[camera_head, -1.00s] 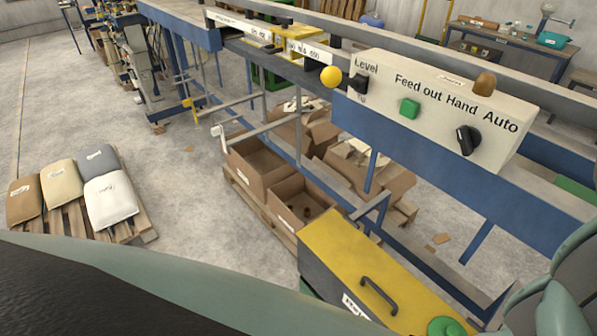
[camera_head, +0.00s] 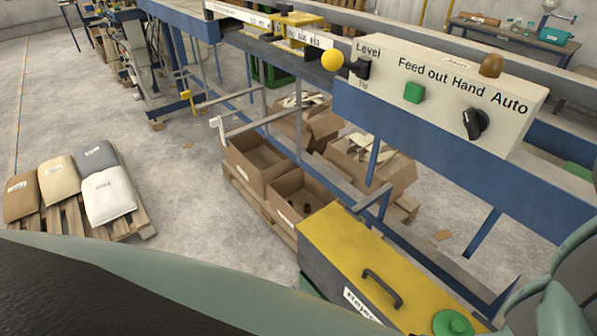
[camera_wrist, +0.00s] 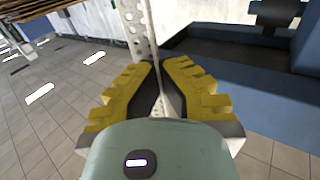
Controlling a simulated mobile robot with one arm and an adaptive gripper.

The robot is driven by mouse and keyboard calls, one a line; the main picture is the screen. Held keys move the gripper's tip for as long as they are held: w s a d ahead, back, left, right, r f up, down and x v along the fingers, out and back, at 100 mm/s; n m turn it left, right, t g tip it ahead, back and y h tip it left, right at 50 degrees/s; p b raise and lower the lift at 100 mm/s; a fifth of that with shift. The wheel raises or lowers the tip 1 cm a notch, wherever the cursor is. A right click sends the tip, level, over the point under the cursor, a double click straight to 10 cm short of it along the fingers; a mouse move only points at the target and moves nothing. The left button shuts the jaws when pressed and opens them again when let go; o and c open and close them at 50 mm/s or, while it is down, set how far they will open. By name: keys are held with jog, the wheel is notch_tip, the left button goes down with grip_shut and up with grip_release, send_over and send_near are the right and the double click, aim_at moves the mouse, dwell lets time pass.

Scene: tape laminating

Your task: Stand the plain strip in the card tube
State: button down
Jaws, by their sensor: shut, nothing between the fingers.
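My gripper (camera_wrist: 160,88) shows in the wrist view, with yellow stepped fingers and dark inner pads. The fingers are shut with nothing between them. Just beyond the fingertips stands a pale upright post with holes (camera_wrist: 139,35). I cannot make out the plain strip or the card tube in either view. In the head view my gripper is not seen.
A machine panel (camera_head: 440,88) with a green button and a black knob is at the upper right. A yellow-topped box (camera_head: 375,265) stands below it. Open cartons (camera_head: 258,165) sit on a pallet. Sacks (camera_head: 108,195) lie at left. Bare floor (camera_head: 190,215) lies between.

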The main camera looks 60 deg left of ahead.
jog(key=shift+a+f+b, duration=0.1)
jog(key=shift+f+b, duration=0.7)
jog(key=shift+f, duration=0.35)
jog(key=c, duration=1.1)
grip_release()
jog(key=shift+o, duration=0.2)
jog(key=v, duration=1.2)
